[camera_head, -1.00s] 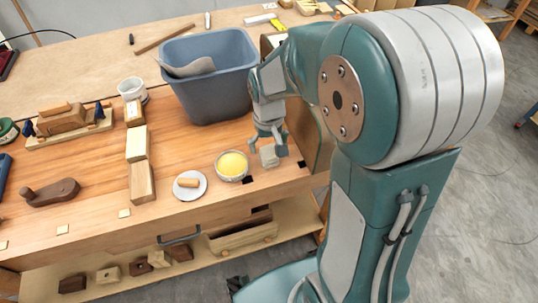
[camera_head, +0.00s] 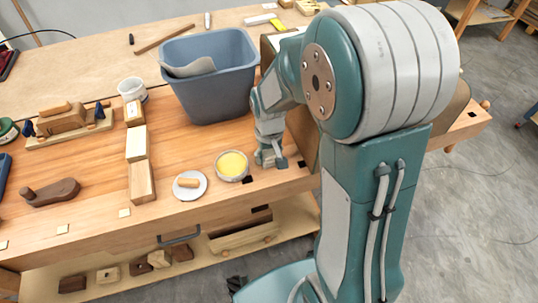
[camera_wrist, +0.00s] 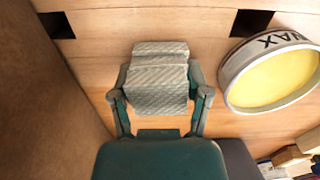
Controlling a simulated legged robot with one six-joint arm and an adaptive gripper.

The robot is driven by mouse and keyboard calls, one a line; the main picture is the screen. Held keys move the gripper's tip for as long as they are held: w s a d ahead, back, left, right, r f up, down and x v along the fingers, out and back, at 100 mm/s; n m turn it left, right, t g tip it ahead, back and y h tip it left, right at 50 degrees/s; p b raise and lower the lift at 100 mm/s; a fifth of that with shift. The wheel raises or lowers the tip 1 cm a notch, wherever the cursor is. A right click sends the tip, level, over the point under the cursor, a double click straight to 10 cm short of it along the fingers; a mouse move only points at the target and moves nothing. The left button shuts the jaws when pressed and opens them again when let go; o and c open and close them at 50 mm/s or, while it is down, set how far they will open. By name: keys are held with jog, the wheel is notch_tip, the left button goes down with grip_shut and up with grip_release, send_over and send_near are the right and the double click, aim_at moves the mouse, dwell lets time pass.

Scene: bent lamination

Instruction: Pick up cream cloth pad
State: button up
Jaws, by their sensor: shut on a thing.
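The cream cloth pad (camera_wrist: 158,82) shows in the wrist view as a folded, pale ribbed block. It sits between the two fingers of my gripper (camera_wrist: 160,100), which press on its left and right sides. In the head view my gripper (camera_head: 270,160) is low at the front edge of the wooden bench, just right of the wax tin. There the pad is mostly hidden behind my gripper. I cannot tell whether the pad still touches the bench top.
The round wax tin (camera_head: 232,165) with yellow wax stands close by; it also shows in the wrist view (camera_wrist: 272,80). A brown upright panel (camera_wrist: 45,110) is close on the left. A blue-grey bin (camera_head: 208,90) stands behind, and a white lid (camera_head: 190,186) lies left.

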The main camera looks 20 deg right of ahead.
jog(key=shift+r, duration=0.2)
notch_tip(320, 180, up, 2)
jog(key=shift+r, duration=0.2)
jog(key=s+r, duration=1)
jog(key=s, duration=0.4)
jog(key=o, duration=0.4)
jog(key=shift+c, duration=0.2)
jog(key=c, duration=0.4)
